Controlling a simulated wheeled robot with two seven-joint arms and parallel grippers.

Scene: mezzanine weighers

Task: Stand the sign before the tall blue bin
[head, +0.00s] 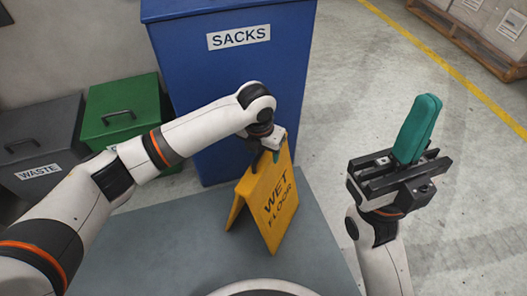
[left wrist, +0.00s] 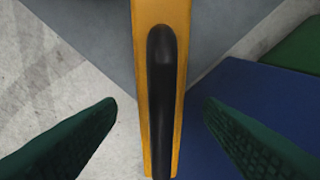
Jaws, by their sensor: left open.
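The yellow WET FLOOR sign (head: 267,205) stands upright, legs spread, on a grey floor area in front of the tall blue bin (head: 240,90) labelled SACKS. My left gripper (head: 272,152) is at the sign's top edge. In the left wrist view, my left gripper's (left wrist: 160,135) green fingers are open, one on each side of the sign (left wrist: 160,15) and its dark handle (left wrist: 160,70), with gaps on both sides. The blue bin (left wrist: 245,110) also shows there. My right gripper (head: 416,128) is raised at the right, its teal fingers together with nothing visible between them.
A green bin (head: 120,110) and a grey WASTE bin (head: 40,150) stand left of the blue bin. A pallet with boxes (head: 490,25) is at the far right, beyond a yellow floor line (head: 450,70). The concrete floor between is clear.

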